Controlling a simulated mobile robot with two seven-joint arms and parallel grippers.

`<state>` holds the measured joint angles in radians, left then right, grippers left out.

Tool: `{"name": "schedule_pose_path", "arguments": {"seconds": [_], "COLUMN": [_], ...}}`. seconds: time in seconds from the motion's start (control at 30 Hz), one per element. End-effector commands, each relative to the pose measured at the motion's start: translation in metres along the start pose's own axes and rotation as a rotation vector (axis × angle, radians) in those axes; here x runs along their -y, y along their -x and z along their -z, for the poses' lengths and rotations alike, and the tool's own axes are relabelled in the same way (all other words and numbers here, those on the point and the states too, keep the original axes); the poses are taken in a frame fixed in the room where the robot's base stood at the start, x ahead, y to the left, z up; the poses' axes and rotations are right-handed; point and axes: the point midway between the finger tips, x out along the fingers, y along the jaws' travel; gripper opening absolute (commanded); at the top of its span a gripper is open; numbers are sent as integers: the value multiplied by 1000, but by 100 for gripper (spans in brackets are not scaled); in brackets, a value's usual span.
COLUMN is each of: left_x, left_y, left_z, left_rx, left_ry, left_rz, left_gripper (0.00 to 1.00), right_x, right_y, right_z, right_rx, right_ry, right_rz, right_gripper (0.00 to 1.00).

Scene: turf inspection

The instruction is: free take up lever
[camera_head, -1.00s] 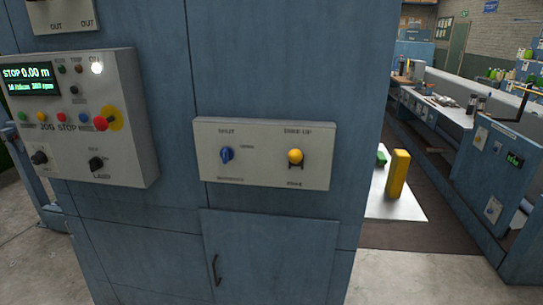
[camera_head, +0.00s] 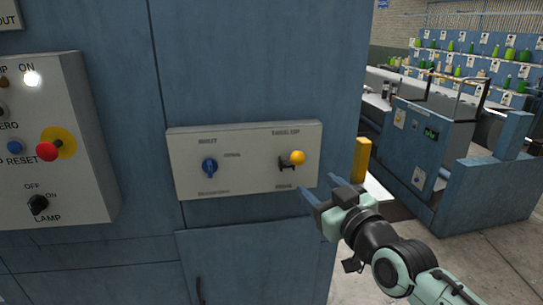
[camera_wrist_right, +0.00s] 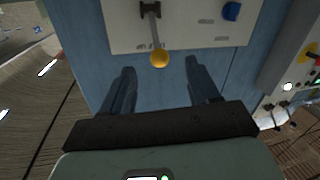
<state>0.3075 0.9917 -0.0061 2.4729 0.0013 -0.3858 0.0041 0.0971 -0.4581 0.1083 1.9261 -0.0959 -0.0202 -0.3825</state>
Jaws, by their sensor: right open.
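The take up lever (camera_head: 297,158) has a yellow ball knob on a short dark mount. It sits on the right part of a pale panel (camera_head: 230,183) on the blue cabinet. In the right wrist view the lever's knob (camera_wrist_right: 159,58) stands just beyond the fingertips, between them sideways, with its thin stem running up to a dark bracket. My right gripper (camera_head: 318,196) is open and empty, below and to the right of the lever in the head view. It also shows in the right wrist view (camera_wrist_right: 159,75), apart from the knob. My left gripper is not in view.
A blue knob (camera_head: 209,166) is left of the lever on the same panel. A control box (camera_head: 90,190) with a red button (camera_head: 47,150) juts out at the far left. A yellow post (camera_head: 361,160) and blue benches (camera_head: 425,140) stand beyond the cabinet's right edge.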

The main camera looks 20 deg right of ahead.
Motion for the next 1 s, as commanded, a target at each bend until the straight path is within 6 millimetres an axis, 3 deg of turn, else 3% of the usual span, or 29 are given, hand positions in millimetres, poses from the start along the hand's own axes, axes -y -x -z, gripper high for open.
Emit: {"name": "schedule_pose_path", "arguments": {"seconds": [0.13, 0.27, 0.7, 1.0], "left_x": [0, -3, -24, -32], "left_y": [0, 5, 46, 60], "left_z": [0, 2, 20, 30], "left_rx": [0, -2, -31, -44], "left_ry": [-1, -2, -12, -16], "left_rz": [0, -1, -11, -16], "left_gripper": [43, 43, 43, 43], "right_x": [-5, -5, -7, -7], "right_y": [10, 0, -89, -120], "right_z": [18, 19, 25, 24], "right_rx": [-34, -34, -35, -37], "right_ry": [14, 15, 12, 13], "right_rz": [-12, -11, -11, -12], "right_gripper": [60, 60, 60, 60]}}
